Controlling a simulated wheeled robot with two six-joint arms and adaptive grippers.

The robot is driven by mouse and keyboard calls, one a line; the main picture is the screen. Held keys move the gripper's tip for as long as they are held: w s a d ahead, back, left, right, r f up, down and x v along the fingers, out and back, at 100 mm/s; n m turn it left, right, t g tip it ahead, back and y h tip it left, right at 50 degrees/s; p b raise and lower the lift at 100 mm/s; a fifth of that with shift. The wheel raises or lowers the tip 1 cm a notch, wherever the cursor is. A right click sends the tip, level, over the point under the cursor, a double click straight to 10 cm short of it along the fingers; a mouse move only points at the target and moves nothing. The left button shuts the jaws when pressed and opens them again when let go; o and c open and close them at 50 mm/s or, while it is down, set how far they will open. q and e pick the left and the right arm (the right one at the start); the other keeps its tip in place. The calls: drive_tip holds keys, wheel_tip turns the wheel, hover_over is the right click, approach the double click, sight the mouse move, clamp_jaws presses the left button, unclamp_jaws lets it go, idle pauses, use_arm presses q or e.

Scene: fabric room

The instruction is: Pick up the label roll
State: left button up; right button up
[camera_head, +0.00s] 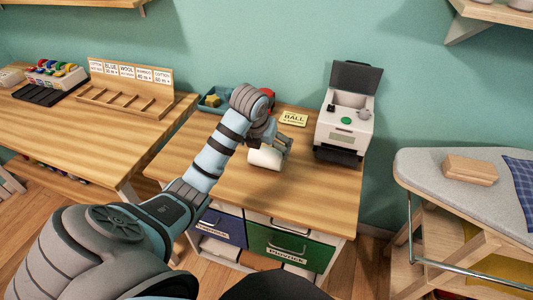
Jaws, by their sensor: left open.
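The label roll (264,159) is a white cylinder lying on the wooden table (220,178) in the middle of the head view. My left gripper (281,148) is at the roll's right and upper side, with its grey fingers open. The fingers overlap part of the roll in the picture, and I cannot tell whether they touch it. My right gripper is not in view.
A white label printer (344,126) with its lid up stands right of the gripper. A yellow card (294,118) and a teal tray (211,100) are at the back. The table front is clear. An ironing board (425,170) stands at the right.

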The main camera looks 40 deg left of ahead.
sight(267, 150)
use_arm(q)
drive_tip(key=x, duration=0.3)
drive_tip(key=shift+d+b, duration=0.2)
drive_tip(key=shift+b, duration=0.1)
drive_tip(key=shift+w+f, duration=0.2)
drive_tip(key=shift+f, duration=0.05)
drive_tip(key=c, duration=1.4)
drive_tip(key=shift+r, duration=0.2)
